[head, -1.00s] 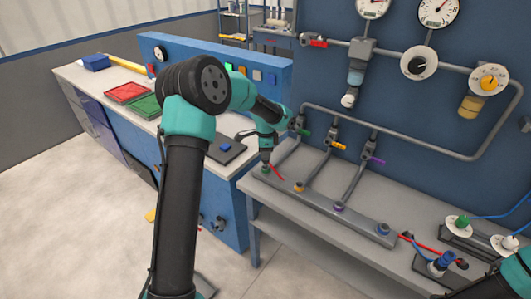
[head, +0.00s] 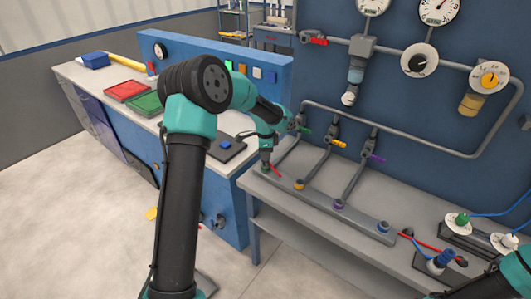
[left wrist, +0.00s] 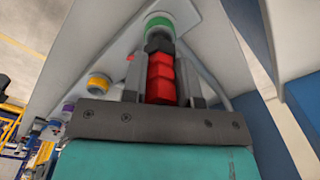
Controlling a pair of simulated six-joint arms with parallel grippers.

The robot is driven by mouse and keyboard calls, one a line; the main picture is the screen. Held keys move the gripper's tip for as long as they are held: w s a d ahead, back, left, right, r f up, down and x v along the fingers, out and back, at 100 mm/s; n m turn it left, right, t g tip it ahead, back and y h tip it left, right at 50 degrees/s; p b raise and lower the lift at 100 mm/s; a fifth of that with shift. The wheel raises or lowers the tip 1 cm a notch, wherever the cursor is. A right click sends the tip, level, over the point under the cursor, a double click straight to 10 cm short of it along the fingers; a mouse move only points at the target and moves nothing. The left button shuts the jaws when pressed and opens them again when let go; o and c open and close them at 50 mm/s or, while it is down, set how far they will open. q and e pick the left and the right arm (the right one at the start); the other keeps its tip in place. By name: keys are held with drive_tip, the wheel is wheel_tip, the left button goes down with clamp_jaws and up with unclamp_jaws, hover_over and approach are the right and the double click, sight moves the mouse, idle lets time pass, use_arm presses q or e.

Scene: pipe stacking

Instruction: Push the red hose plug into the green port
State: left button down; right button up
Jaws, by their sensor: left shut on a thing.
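My left gripper (head: 266,163) is at the far left end of the grey port rail, shut on the red hose plug (left wrist: 160,78). In the left wrist view the gripper (left wrist: 163,95) has one finger on each side of the plug. The plug's dark front end (left wrist: 158,42) is in line with the green port (left wrist: 158,22) and meets its ring. How deep it sits there is hidden. In the head view the green port (head: 264,169) is partly covered by the gripper, and a short red piece (head: 276,171) sticks out beside it.
Orange (head: 299,184), purple (head: 339,204) and blue (head: 383,226) ports follow along the rail (head: 320,200). Pipes with coloured valve handles rise behind it. A blue-topped fitting (head: 442,259) and red hose lie at the right. Part of my right arm shows at the lower right corner.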

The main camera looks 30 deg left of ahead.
use_arm(q)
drive_tip(key=shift+f, duration=0.95)
idle(0.6)
drive_tip(key=c, duration=0.8)
unclamp_jaws()
wheel_tip(320, 180, up, 17)
drive_tip(key=shift+r, duration=0.2)
